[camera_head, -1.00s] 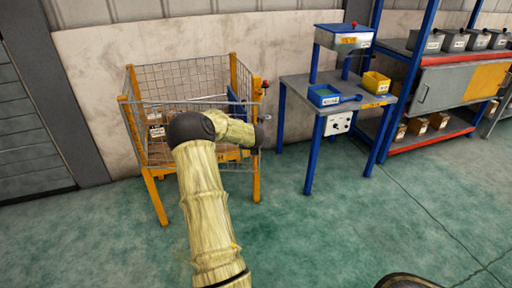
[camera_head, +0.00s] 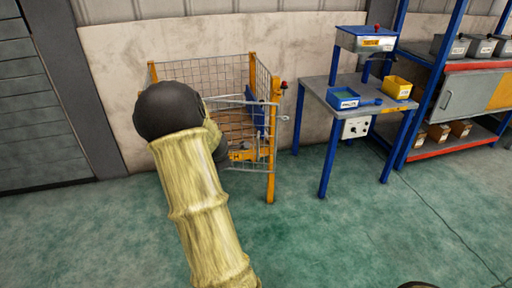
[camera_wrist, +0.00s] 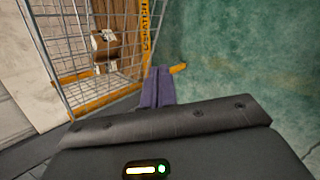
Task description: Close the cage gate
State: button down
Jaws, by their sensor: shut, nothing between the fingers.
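The wire-mesh cage (camera_head: 263,76) has orange posts and stands against the wall in the head view. A grey-railed mesh panel, which looks like the cage gate (camera_head: 262,121), shows at its front right near the orange post. My arm covers the left part of the front, so I cannot tell how far the gate stands open. My gripper (camera_wrist: 160,75) shows in the wrist view as two purple fingers, shut and empty. They are near an orange bottom rail and mesh (camera_wrist: 68,48); contact is unclear. In the head view the fingers are hidden behind my arm.
A blue-legged workbench (camera_head: 335,104) with a blue bin (camera_head: 342,98) and a yellow bin (camera_head: 397,88) stands right of the cage. A shelf rack (camera_head: 470,95) is farther right. Green floor (camera_head: 330,235) in front is clear. A grey shutter (camera_head: 35,110) is at left.

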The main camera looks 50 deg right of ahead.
jog(key=s+a+r+m+y, duration=0.2)
jog(key=a+m, duration=0.5)
jog(key=a, duration=1.4)
jog(key=s+a+m+g+y, duration=0.1)
jog(key=s+a+m+y, duration=0.1)
jog(key=s+a, duration=0.4)
jog(key=s+a+m+g+y, duration=0.1)
jog(key=s+a, duration=0.5)
jog(key=a, duration=0.6)
jog(key=shift+s+a+f+m+g+y, duration=0.2)
jog(key=shift+f+m+g+y, duration=0.4)
jog(key=shift+m, duration=0.5)
jog(key=shift+r, duration=0.15)
jog(key=shift+d, duration=0.1)
